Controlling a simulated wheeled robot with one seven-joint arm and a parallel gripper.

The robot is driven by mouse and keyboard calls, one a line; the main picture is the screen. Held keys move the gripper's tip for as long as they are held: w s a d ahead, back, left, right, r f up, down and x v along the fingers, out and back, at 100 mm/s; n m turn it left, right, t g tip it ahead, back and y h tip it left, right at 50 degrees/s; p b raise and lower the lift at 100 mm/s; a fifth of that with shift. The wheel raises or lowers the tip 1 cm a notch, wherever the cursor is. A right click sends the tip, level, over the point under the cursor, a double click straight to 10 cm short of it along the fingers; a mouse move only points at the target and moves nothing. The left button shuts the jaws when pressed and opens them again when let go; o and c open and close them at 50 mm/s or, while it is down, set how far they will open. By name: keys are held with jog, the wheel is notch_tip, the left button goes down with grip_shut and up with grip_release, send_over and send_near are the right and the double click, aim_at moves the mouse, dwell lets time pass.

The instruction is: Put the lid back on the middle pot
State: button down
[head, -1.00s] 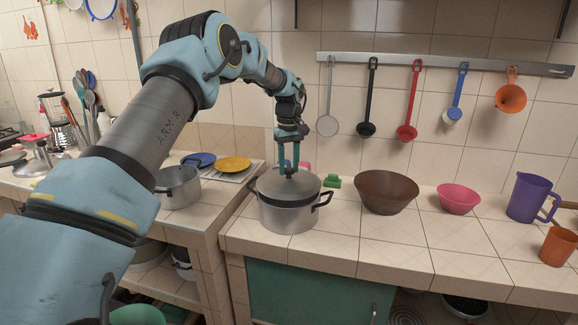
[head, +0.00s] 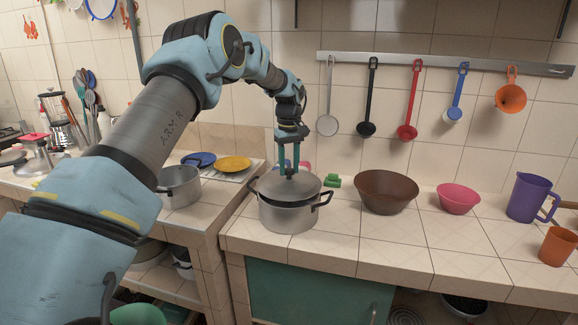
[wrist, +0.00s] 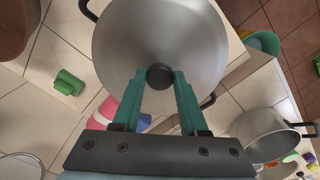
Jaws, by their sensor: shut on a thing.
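The grey metal pot (head: 288,219) with two black side handles stands near the left edge of the right-hand counter. Its round grey lid (head: 272,187) lies level across the pot's mouth; I cannot tell whether it touches the rim all round. My gripper (head: 289,174) points down above the lid and is shut on its small black knob. In the wrist view the knob (wrist: 160,77) sits between the green fingertips of my gripper (wrist: 160,80), and the lid (wrist: 125,40) hides the pot's inside.
An open pot (head: 180,190) stands on the lower left counter, near a yellow plate (head: 233,164). A brown bowl (head: 387,193), a pink bowl (head: 458,199) and a purple jug (head: 530,197) stand to the right. A small green object (head: 333,181) lies behind the pot.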

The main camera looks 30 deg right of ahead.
dwell(0.8)
jog(key=shift+c, duration=1.8)
grip_release()
jog(key=shift+o, duration=0.3)
jog(key=o, duration=0.3)
jog(key=shift+r, duration=3.5)
grip_shut()
